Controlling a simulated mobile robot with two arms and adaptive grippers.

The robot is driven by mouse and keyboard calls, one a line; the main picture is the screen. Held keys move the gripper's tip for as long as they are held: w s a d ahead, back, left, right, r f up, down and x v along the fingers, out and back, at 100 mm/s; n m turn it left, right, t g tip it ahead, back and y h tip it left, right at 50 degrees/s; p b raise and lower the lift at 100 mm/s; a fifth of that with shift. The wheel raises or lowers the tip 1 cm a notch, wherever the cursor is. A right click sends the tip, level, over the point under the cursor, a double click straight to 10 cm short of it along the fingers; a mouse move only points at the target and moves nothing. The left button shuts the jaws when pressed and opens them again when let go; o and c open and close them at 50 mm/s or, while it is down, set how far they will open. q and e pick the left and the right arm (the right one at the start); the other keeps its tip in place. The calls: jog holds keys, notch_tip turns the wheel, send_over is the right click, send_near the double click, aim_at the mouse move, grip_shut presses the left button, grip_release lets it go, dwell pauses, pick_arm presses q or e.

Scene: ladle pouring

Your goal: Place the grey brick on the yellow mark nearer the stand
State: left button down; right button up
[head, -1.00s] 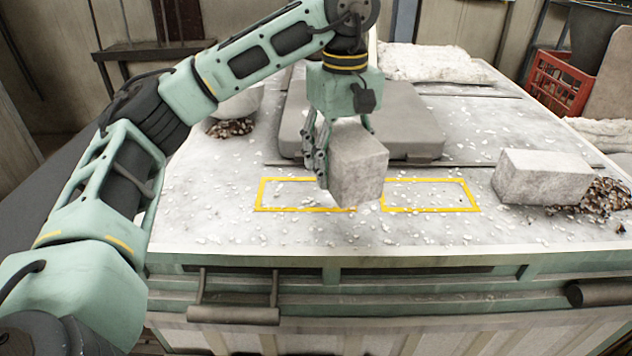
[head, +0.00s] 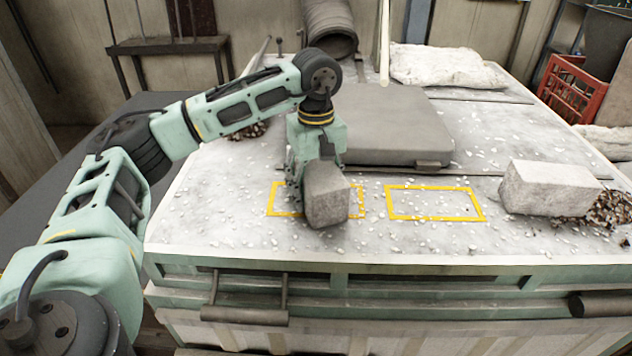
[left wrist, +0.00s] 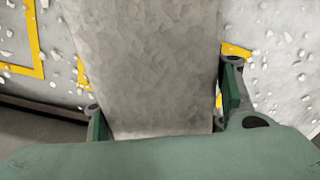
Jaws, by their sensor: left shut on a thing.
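The grey brick (head: 328,195) is held by my left gripper (head: 308,172), which is shut on it. The brick overlaps the left yellow mark (head: 271,200) and hides part of its outline. I cannot tell whether its underside touches the worktop. The right yellow mark (head: 440,219) is fully visible and empty. In the left wrist view the brick (left wrist: 150,60) fills the middle between the fingers of my left gripper (left wrist: 165,108), with yellow lines on both sides. My right gripper is out of view.
A dark stand (head: 168,44) is at the back left. A grey slab (head: 400,120) lies behind the marks. Another pale block (head: 548,185) sits at the right by a gravel heap (head: 603,204). A red crate (head: 568,92) is at the back right. Pale chips litter the worktop.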

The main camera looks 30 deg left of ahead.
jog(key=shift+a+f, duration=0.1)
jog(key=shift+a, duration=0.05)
pick_arm(q)
jog(key=c, duration=1)
grip_release()
jog(key=shift+f, duration=0.15)
jog(key=shift+c, duration=0.2)
jog(key=o, duration=0.5)
jog(key=shift+s, duration=0.1)
jog(key=shift+c, duration=0.2)
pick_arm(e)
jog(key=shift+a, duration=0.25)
